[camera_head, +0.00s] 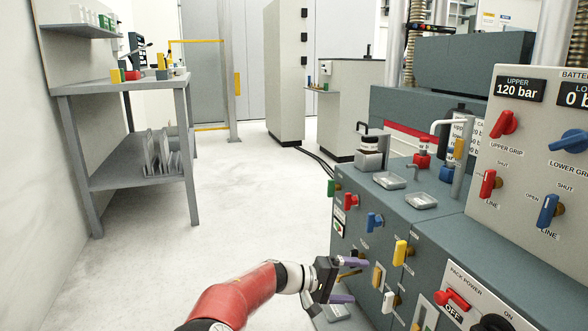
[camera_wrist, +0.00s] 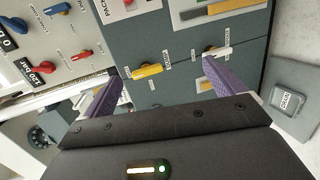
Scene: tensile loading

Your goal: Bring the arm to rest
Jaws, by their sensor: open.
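My arm (camera_head: 236,298) reaches in from the bottom of the head view, its red link bent toward the front of the grey-green console (camera_head: 448,266). My gripper (camera_head: 349,280) is open, with two purple fingers apart and nothing between them that I can see held. In the wrist view the gripper (camera_wrist: 163,75) faces the console panel. A yellow handle (camera_wrist: 147,71) appears between the fingers, and a white handle (camera_wrist: 217,50) appears close to the right finger. Whether a finger touches the white handle cannot be told.
Red, blue and yellow handles (camera_head: 400,252) stick out of the console front. Small trays (camera_head: 389,181) lie on its top. An upright panel (camera_head: 530,150) reads "UPPER 120 bar". A workbench (camera_head: 125,82) stands at left. The pale floor (camera_head: 240,200) between is clear.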

